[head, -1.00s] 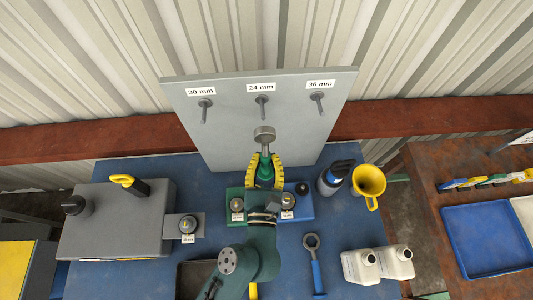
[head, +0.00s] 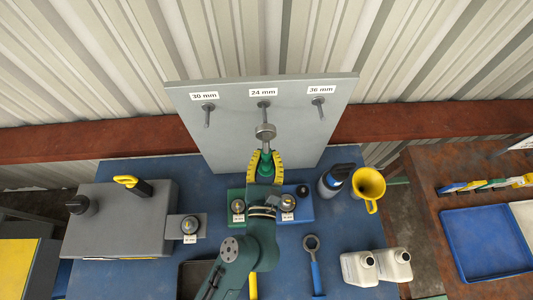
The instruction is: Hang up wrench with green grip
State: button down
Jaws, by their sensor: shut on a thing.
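My gripper (head: 265,167), with yellow-padded fingers, is shut on the wrench with green grip (head: 264,133). The wrench's round grey head points up toward the grey board (head: 235,148), just below the middle peg (head: 264,110). The green grip shows between the fingers. The board carries three pegs, labelled 30 mm over the left peg (head: 207,112), 24 mm over the middle one and 36 mm over the right peg (head: 319,107). All three pegs look empty. Whether the head touches the middle peg cannot be told.
A wrench with a blue grip (head: 315,267) lies on the blue table (head: 345,222). A yellow funnel (head: 368,184), a dark bottle (head: 334,181) and white jugs (head: 378,266) stand at right. A grey box (head: 115,222) is at left. Blocks with round fittings flank my arm.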

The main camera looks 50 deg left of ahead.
jog(key=shift+w+r, duration=0.1)
jog(key=shift+s+a+p+x, duration=0.1)
jog(key=shift+p+x, duration=0.35)
jog(key=shift+x, duration=0.45)
jog(key=shift+s+a+p+x, duration=0.1)
jog(key=shift+p+x, duration=0.4)
jog(key=shift+x, duration=0.4)
jog(key=shift+s+a+p+x, duration=0.15)
jog(key=shift+p+x, duration=0.3)
jog(key=shift+x, duration=0.5)
jog(key=shift+d+r, duration=0.1)
jog(key=shift+d, duration=0.05)
jog(key=shift+f, duration=0.6)
jog(key=c, duration=1)
grip_release()
jog(key=shift+o, duration=0.5)
